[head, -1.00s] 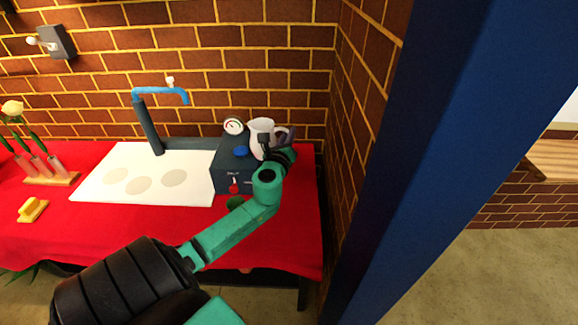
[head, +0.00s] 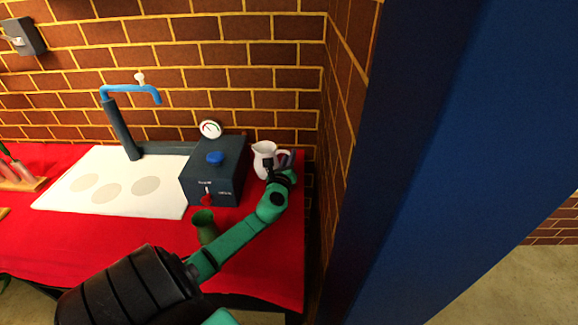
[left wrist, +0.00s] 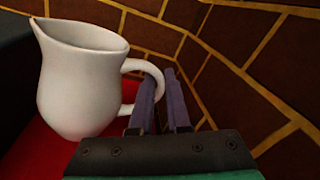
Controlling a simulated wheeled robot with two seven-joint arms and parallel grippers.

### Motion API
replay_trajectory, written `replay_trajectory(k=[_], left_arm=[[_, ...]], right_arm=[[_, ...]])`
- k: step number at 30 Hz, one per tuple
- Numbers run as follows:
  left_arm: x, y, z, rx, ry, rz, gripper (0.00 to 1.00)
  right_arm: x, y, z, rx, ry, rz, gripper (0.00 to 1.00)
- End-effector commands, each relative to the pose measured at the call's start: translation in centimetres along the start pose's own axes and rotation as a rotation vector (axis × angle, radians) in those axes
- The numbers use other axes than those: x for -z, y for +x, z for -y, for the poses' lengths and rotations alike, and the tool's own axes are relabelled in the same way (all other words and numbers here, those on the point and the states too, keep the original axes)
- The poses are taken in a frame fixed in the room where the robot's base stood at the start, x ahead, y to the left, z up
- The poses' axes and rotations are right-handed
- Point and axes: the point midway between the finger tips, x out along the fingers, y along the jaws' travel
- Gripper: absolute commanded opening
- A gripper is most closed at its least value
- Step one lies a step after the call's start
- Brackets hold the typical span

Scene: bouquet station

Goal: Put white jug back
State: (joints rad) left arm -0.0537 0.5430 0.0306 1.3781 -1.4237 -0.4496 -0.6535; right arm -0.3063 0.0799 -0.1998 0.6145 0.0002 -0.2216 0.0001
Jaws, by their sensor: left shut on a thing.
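The white jug (head: 262,157) is at the right end of the red-covered table, just right of the dark box, near the brick corner. In the left wrist view the jug (left wrist: 80,80) is upright, with its handle towards my gripper. My left gripper (head: 284,162) is shut on the jug's handle; its purple fingers (left wrist: 160,100) show beside the handle loop in the left wrist view. The jug's base is partly hidden by my gripper, so I cannot tell whether it touches the cloth. My right gripper is not in view.
The dark box (head: 216,172) with a blue knob, red lever and gauge (head: 210,129) stands left of the jug. A green cup (head: 205,226) stands before it. A white board (head: 110,182) and blue tap (head: 130,92) are further left. A blue pillar (head: 440,160) blocks the right.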

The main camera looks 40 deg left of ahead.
Motion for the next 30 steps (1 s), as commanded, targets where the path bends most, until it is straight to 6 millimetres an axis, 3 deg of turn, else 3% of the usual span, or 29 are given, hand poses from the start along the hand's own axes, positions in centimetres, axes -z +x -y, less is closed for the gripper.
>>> replay_trajectory(k=[3, 9, 21, 22, 24, 30], left_arm=[[1.5, 0.1, -0.8, 0.001, 0.002, 0.003, 0.0], [4.5, 0.1, -2.3, 0.001, 0.003, 0.005, 0.0], [5.0, 0.1, -2.5, 0.002, 0.0, 0.005, 0.0], [5.0, 0.1, -2.5, 0.001, -0.001, 0.002, 0.26], [4.9, 0.1, -2.5, 0.001, -0.001, 0.002, 0.44], [4.9, 0.1, -2.5, 0.001, -0.001, 0.001, 0.44]], right_arm=[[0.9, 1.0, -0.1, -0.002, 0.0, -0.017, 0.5], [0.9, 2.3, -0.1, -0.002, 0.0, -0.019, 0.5], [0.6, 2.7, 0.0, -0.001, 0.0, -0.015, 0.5], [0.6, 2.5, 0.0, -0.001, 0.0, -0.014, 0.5], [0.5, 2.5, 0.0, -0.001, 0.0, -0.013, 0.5], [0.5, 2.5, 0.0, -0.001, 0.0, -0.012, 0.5]])
